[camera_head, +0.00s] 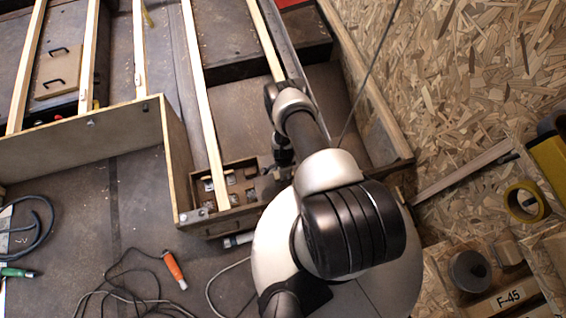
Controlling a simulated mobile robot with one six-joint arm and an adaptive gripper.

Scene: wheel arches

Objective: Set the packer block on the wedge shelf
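My arm reaches up and away from the middle of the view. My gripper (281,168) is a small dark shape at the right end of a wooden compartment tray (238,217). It is partly hidden by my own arm, and its fingers are too small to read. Several small pale and dark pieces (232,181) lie in the tray; I cannot tell which, if any, is the packer block. A wooden shelf labelled F-45 (508,299) at the lower right carries a dark round piece (469,270) and a wooden block (508,252). I cannot tell whether this is the wedge shelf.
A wooden panel wall (85,143) stands at the left. An orange-handled tool (175,270) and loose cables (115,290) lie on the floor. A yellow tape roll (524,202) lies at the right on chipboard (470,90).

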